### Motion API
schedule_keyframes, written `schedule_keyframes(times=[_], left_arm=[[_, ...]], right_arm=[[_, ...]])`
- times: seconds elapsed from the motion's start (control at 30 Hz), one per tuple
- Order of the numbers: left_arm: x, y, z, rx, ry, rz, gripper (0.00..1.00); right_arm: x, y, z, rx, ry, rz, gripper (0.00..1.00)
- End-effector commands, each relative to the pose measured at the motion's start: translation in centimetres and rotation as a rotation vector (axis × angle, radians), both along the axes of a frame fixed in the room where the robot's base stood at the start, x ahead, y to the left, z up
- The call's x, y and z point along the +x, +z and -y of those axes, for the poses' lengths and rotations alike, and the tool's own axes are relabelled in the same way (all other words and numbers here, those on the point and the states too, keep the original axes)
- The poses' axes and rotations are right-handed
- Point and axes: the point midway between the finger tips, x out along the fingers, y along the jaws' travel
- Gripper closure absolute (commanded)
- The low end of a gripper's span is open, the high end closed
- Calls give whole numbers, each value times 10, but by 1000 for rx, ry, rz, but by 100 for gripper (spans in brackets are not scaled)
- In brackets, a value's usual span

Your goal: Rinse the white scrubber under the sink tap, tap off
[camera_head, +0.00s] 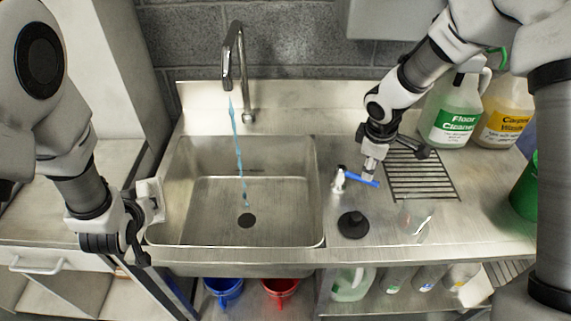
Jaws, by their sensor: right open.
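A steel tap (234,62) stands behind the sink (285,210), and a blue stream of water (239,150) runs from it towards the dark drain. A small white valve with a blue lever (362,178) stands on the counter right of the sink. My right gripper (372,160) is open, pointing down just above the lever; whether it touches it is unclear. My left gripper (150,212) is at the sink's left rim, away from the water. A white block, seemingly the scrubber (149,190), is in its jaws, partly hidden.
A black round stopper (352,225) and a clear glass (415,217) stand on the counter, near a drain grate (420,178). A green floor cleaner jug (452,112) and a yellow jug (500,115) stand at the back right. The sink basin is empty.

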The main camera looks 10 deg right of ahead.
Motion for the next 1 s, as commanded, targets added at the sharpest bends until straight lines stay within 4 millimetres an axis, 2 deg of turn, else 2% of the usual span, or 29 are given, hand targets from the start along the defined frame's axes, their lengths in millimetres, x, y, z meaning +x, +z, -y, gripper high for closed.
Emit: schedule_keyframes(times=[0.03,0.1,0.23,0.37,0.57,0.6,0.67,0.7,1.0], left_arm=[[0,-1,0,0,0,1,100],[0,-1,0,0,0,1,100],[0,-2,0,0,0,1,100],[0,-2,0,0,0,1,100],[0,-2,0,0,0,1,100],[0,-2,0,0,0,1,100],[0,-2,0,0,0,1,100],[0,-2,0,0,0,1,100],[0,-3,0,0,0,1,100]], right_arm=[[1,-14,2,0,-1,-6,58],[4,-29,4,1,0,-4,58],[7,-49,7,0,-1,-3,58],[9,-57,8,1,0,0,58],[9,-58,8,1,-1,1,58],[9,-58,8,1,-1,1,65],[9,-58,8,1,-1,1,86],[9,-58,8,1,-1,1,100],[8,-58,7,1,-6,1,100]])
